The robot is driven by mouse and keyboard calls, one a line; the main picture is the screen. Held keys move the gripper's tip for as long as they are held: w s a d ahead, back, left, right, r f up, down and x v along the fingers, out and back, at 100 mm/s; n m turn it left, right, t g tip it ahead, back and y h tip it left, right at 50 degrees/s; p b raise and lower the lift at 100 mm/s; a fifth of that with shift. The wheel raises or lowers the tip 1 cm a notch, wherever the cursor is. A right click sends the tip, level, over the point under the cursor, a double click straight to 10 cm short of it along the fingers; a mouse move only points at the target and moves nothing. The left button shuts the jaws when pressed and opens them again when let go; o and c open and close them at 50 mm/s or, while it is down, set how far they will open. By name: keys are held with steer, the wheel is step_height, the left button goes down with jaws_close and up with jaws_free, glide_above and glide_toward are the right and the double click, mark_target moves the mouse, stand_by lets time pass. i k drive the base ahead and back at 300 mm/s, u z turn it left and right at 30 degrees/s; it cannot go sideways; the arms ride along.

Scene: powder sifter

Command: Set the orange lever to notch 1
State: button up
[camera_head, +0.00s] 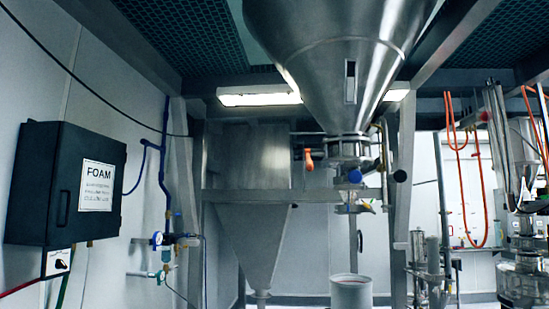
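The orange lever (309,160) shows near the middle of the head view, at the left of the valve (347,149) under the large steel hopper (340,60). Its orange grip hangs roughly downward, and it looks small from here. Notch marks are too small to make out, so I cannot tell which notch it is at. My gripper is not in view, and nothing is seen touching the lever.
A grey-white bin (351,291) stands below the hopper outlet. A steel frame post (402,190) rises right of the valve. A black FOAM box (66,184) and blue pipes (166,160) are on the left wall. Steel equipment (523,270) stands at right.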

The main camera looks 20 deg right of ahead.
mark_target(310, 166)
steer(key=u, duration=0.8)
steer(key=i, duration=0.9)
steer(key=z, duration=0.35)
